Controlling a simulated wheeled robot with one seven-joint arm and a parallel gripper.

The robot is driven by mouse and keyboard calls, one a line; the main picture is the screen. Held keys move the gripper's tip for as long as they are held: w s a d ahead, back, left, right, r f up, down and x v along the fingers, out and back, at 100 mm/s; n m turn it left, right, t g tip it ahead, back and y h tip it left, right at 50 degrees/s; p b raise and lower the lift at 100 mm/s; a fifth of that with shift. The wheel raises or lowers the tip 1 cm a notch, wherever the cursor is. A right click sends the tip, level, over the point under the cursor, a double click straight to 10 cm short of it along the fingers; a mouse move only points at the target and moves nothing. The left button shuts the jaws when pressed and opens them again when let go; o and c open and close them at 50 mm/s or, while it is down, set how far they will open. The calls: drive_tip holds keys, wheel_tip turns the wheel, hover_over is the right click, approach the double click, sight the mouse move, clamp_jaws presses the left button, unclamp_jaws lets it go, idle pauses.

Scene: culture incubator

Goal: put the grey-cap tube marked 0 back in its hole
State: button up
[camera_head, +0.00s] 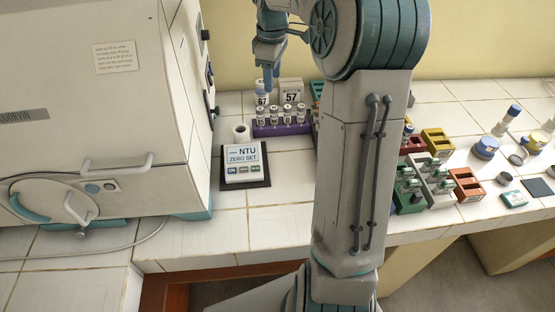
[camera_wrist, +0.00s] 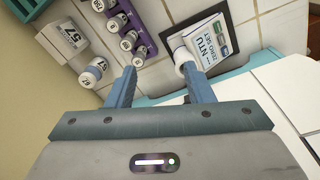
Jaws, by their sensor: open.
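A purple rack (camera_head: 282,129) stands near the wall and holds several small pale-capped tubes (camera_head: 288,114). It also shows in the wrist view (camera_wrist: 149,36), with numbered round tops (camera_wrist: 127,42) in a row. I cannot tell which one is marked 0, and no free hole is clear. My gripper (camera_head: 268,82) is above and behind the rack's left end, fingers pointing down. In the wrist view my gripper (camera_wrist: 159,72) is open, with nothing between its fingers. The right fingertip appears close to a white cylinder (camera_wrist: 183,57); I cannot tell whether they touch.
A bottle marked 67 (camera_head: 262,92) and a box marked 57 (camera_head: 291,92) stand behind the rack. The NTU zero-set meter (camera_head: 243,165) lies in front of it. The incubator (camera_head: 100,110) fills the left. Coloured blocks (camera_head: 437,142) stand right of my arm.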

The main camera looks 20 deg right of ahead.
drive_tip(key=s+a+f+m, duration=0.1)
drive_tip(key=s+a+m, duration=0.2)
drive_tip(key=s, duration=0.6)
drive_tip(key=s+a+f+m+t, duration=0.1)
drive_tip(key=s+a+m, duration=0.2)
drive_tip(key=s, duration=0.6)
drive_tip(key=s+a+f+m+t, duration=0.1)
drive_tip(key=s+a+m, duration=0.3)
drive_tip(key=s, duration=0.5)
drive_tip(key=shift+s+a, duration=0.2)
drive_tip(key=shift+s, duration=0.2)
